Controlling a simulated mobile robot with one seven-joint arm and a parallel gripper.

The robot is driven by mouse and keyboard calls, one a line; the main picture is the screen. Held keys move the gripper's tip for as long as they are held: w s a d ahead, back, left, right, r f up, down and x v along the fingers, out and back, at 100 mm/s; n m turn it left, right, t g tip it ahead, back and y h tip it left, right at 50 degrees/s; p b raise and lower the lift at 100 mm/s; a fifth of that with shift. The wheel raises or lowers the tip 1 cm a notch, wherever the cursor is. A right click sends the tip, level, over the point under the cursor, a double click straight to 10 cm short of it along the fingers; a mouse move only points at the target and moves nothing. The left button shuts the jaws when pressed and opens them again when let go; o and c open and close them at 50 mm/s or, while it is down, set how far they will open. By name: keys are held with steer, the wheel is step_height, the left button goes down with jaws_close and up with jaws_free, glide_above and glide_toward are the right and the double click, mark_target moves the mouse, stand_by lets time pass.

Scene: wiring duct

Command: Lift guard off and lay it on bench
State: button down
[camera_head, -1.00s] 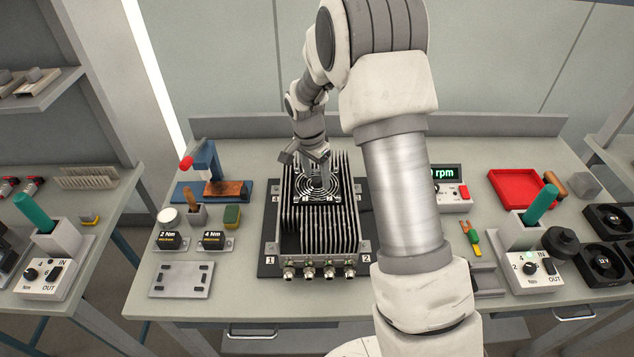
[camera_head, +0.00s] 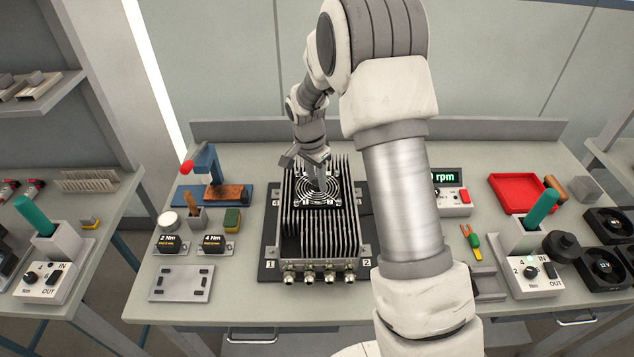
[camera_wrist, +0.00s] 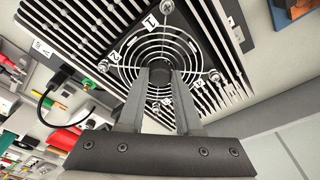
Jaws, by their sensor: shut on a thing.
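The guard (camera_head: 334,187) is a round grille of concentric metal rings over the black square fan on the finned heatsink housing (camera_head: 342,232). In the wrist view the guard (camera_wrist: 160,42) lies over the fan, with shiny fasteners at its corners and white number tags around it. My gripper (camera_head: 319,186) points down at the guard's centre. In the wrist view my gripper (camera_wrist: 163,76) is shut on the guard's hub, with one finger on each side. I cannot tell whether the guard is lifted off the fan. The bench (camera_head: 215,302) carries the housing.
A grey plate (camera_head: 181,283) lies front left, near two torque-labelled blocks. A red tray (camera_head: 515,191) stands back right. The rpm display box (camera_head: 452,197) is partly behind my arm. A green-handled tool in a holder (camera_head: 521,231) stands right. Some bare bench lies along the front edge.

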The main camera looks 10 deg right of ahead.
steer(key=r, duration=0.3)
steer(key=r+b, duration=0.1)
steer(key=shift+d+r, duration=0.15)
steer(key=shift+d, duration=0.15)
steer(key=s+d+r, duration=0.1)
steer(key=d+r, duration=0.2)
steer(key=d, duration=0.2)
steer(key=s+d+r+b, duration=0.1)
steer(key=d+r, duration=0.2)
steer(key=d, duration=0.2)
steer(key=shift+s+d+r, duration=0.3)
steer(key=shift+d, duration=0.1)
steer(key=shift+r, duration=0.15)
steer(key=shift+r+p, duration=1.3)
steer(key=shift+r, duration=0.55)
